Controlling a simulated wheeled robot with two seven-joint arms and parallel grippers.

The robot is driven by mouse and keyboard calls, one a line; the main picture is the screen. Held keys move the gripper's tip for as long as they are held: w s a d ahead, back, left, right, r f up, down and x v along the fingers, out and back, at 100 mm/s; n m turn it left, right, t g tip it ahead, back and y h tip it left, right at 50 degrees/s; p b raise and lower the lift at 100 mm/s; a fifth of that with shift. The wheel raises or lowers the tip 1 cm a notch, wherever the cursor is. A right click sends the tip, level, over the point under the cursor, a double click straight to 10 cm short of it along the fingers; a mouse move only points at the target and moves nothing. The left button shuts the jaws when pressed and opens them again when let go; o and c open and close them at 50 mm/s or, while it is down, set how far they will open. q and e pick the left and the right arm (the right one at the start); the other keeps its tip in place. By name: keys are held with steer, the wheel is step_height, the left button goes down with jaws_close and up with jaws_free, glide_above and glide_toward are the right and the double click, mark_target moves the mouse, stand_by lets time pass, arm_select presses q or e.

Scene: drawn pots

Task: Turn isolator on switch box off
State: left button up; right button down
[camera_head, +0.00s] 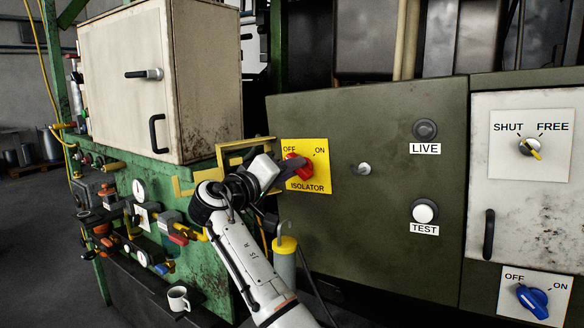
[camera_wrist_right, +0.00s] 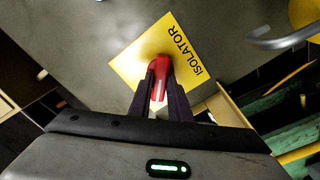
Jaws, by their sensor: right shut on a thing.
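The isolator's red knob (camera_head: 300,163) sits on a yellow plate (camera_head: 317,153) marked OFF, ON and ISOLATOR, on the dark green switch box (camera_head: 385,240). My right gripper (camera_head: 290,168) reaches it from the left and is shut on the knob. In the right wrist view the two dark fingers (camera_wrist_right: 160,95) hold the red knob (camera_wrist_right: 159,72) between them. The yellow plate (camera_wrist_right: 130,68) lies behind it there. The fingers and arm partly hide the knob and plate in the head view, so I cannot tell the knob's exact setting. My left gripper is not in view.
LIVE (camera_head: 425,130) and TEST (camera_head: 424,211) buttons are right of the isolator. A SHUT/FREE yellow switch (camera_head: 531,148) and a blue OFF/ON knob (camera_head: 532,300) are further right. A beige cabinet (camera_head: 190,90) stands left. A white mug (camera_head: 178,299) sits below.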

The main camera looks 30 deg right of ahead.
steer(key=shift+r, duration=0.1)
stand_by(0.4)
steer(key=c, duration=1.6)
jaws_free()
steer(key=shift+c, duration=0.2)
steer(key=b+v, duration=0.2)
steer(key=v, duration=0.8)
steer(key=shift+a+b, duration=0.15)
steer(key=shift+b, duration=0.15)
steer(key=shift+s, duration=0.1)
